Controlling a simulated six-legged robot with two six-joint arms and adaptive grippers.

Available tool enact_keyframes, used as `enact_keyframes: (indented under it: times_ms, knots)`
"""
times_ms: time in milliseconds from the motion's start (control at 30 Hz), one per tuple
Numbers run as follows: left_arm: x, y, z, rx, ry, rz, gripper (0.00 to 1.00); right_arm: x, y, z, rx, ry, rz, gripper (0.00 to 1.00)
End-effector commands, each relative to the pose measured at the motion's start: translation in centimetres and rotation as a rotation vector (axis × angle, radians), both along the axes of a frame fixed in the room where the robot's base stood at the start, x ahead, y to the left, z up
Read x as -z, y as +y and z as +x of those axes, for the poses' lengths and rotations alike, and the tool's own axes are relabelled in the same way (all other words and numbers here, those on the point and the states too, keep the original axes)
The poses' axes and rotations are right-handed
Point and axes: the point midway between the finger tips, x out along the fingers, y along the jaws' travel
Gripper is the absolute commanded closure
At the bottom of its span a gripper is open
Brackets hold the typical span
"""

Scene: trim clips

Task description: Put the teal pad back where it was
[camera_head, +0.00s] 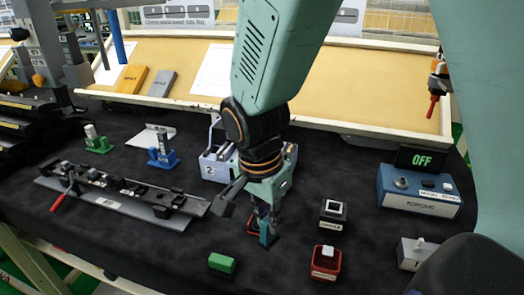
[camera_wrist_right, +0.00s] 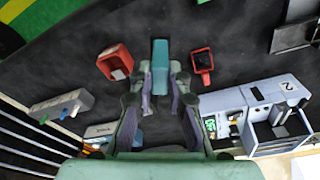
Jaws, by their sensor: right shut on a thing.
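The teal pad (camera_wrist_right: 160,55) is a small upright block between the fingertips in the right wrist view. In the head view it shows as a teal piece (camera_head: 268,238) under the fingers, low over the black mat. My right gripper (camera_head: 265,215) points down and is shut on it; its fingers also show in the right wrist view (camera_wrist_right: 160,80). I cannot tell whether the pad touches the mat. A small red open tray (camera_head: 252,226) is close beside it, partly hidden by the gripper, and shows clearly in the right wrist view (camera_wrist_right: 202,61). My left gripper is not in view.
A red bin (camera_head: 326,264) and a black-and-white block (camera_head: 333,213) stand to the right. A green block (camera_head: 222,263) lies in front. The grey box marked 2 (camera_head: 213,170) is behind. A clip rail (camera_head: 115,200) lies left, a blue torque box (camera_head: 420,192) right.

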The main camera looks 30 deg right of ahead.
Motion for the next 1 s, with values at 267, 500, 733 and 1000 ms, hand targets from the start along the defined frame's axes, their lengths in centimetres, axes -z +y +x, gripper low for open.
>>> enact_keyframes:
  times_ms: [267, 500, 733, 1000]
  knots:
    - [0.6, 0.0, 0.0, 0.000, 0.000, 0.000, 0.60, 2.5, 0.2, -0.3, -0.005, -0.001, -0.010, 1.00]
    - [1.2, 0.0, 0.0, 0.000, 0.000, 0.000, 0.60, 5.9, 0.3, -0.3, -0.004, -0.004, -0.009, 1.00]
    - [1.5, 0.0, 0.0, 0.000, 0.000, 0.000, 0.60, 7.9, 0.3, -0.2, -0.004, -0.003, -0.007, 1.00]
    - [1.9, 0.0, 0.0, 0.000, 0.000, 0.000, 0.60, 9.9, 0.2, 0.0, -0.003, -0.005, -0.006, 1.00]
